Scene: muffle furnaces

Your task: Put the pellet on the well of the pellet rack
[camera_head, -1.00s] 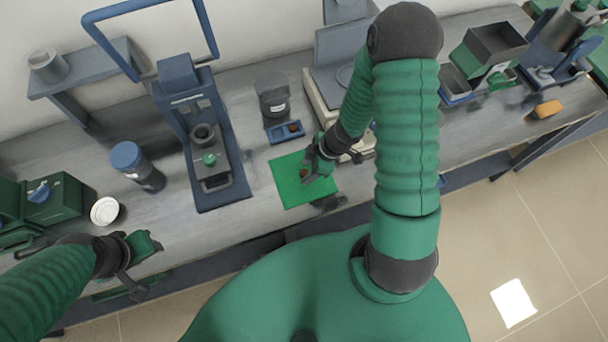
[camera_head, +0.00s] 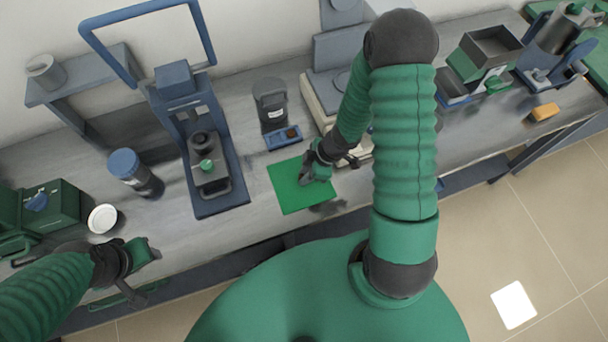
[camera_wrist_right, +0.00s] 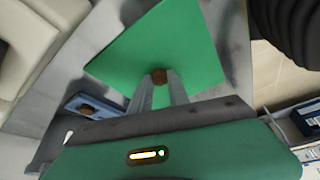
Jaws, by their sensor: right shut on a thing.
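The brown pellet (camera_wrist_right: 159,77) shows in the right wrist view between the fingertips of my right gripper (camera_wrist_right: 160,84), which is shut on it over the green mat (camera_wrist_right: 125,62). In the head view my right gripper (camera_head: 305,182) is low over the right part of the mat (camera_head: 285,195) and hides the pellet. The blue pellet rack (camera_head: 284,138) lies just behind the mat. In the wrist view the rack (camera_wrist_right: 93,106) holds another brown pellet (camera_wrist_right: 88,109). My left gripper (camera_head: 142,258) is at the bench's front left, away from these; its jaws are unclear.
A dark labelled container (camera_head: 271,105) stands behind the rack. A blue press (camera_head: 200,150) is left of the mat, and a beige balance (camera_head: 322,105) is close on the right. A blue-lidded jar (camera_head: 135,172) and white dish (camera_head: 102,218) stand further left.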

